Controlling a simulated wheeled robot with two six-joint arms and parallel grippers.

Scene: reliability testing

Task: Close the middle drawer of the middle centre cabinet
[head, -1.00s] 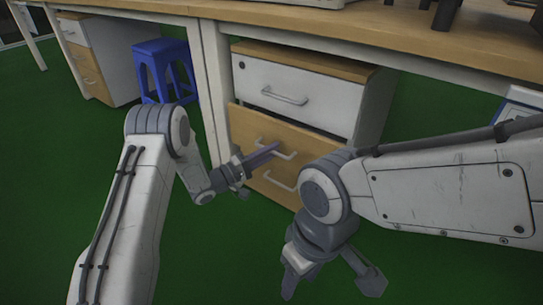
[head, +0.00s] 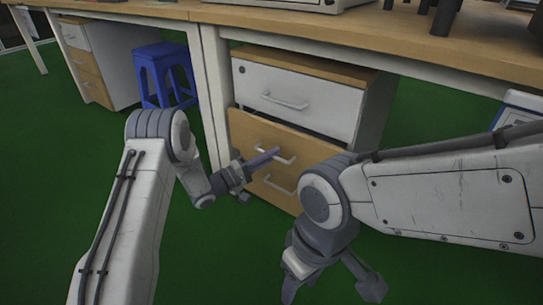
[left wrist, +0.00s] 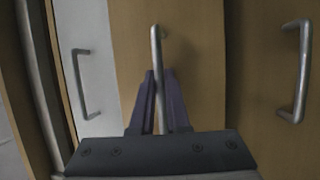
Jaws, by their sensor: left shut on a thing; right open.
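The cabinet (head: 372,118) under the desk has a white top drawer (head: 320,105) and wooden middle and lower drawers. The middle drawer (head: 243,127) stands slightly forward of the white front above it. My left gripper (head: 273,155) is shut on the middle drawer's handle (head: 287,160). In the left wrist view the purple fingers (left wrist: 160,100) sit on both sides of that upright-looking handle (left wrist: 157,50), near the drawer front (left wrist: 130,50). My right gripper (head: 330,288) is open and empty, low in front of the cabinet, and my right forearm hides the cabinet's lower right part.
The lower drawer's handle (head: 280,184) is just below my left gripper. A desk leg (head: 212,95) stands at the cabinet's left. A blue stool (head: 163,72) and another cabinet (head: 105,60) are farther left. The green floor (head: 215,255) is clear between my arms.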

